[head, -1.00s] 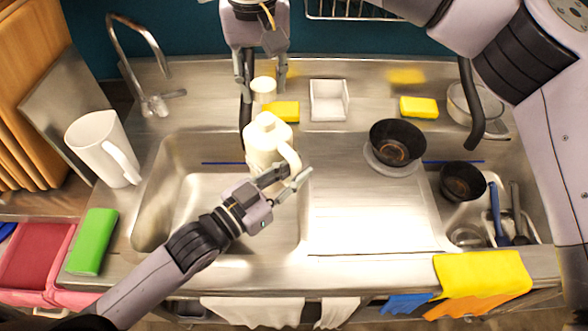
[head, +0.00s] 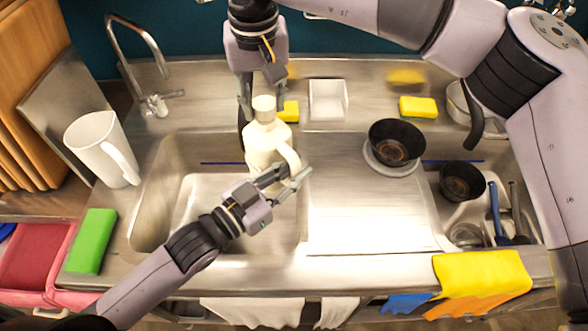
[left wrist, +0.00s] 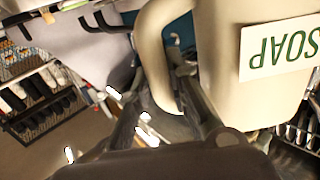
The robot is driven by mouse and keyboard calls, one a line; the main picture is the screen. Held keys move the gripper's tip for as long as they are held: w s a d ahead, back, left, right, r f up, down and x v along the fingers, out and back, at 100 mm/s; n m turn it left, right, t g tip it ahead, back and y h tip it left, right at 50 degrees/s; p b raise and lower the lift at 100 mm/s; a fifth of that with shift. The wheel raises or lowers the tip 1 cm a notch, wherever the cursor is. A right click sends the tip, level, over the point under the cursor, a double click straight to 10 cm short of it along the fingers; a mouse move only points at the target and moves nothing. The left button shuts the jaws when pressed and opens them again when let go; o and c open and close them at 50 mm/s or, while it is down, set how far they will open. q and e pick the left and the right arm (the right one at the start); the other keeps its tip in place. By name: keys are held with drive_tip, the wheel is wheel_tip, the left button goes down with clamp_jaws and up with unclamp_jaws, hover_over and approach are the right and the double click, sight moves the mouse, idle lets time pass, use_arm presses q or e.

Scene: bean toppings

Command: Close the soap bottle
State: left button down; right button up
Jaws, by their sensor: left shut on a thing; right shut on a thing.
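The cream soap bottle (head: 262,143) is upright over the left sink basin. My left gripper (head: 284,184) is shut on its side handle. In the left wrist view the bottle (left wrist: 225,70) shows a SOAP label, and the handle (left wrist: 150,65) passes between the fingers. My right gripper (head: 262,98) reaches down from the back, shut on the small cream cap (head: 264,103). The cap lines up with the bottle's neck and appears to meet it. From this angle I cannot tell whether it is seated.
A yellow sponge (head: 289,111) and a white tray (head: 328,99) lie behind the bottle. The faucet (head: 153,105) and a white pitcher (head: 102,148) stand left. Black bowls (head: 397,143) stand right. The drainboard (head: 365,215) is largely clear.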

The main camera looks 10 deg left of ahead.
drive_tip(key=shift+s, duration=0.1)
idle(0.4)
drive_tip(key=shift+f, duration=0.85)
drive_tip(key=shift+f, duration=0.6)
idle(0.4)
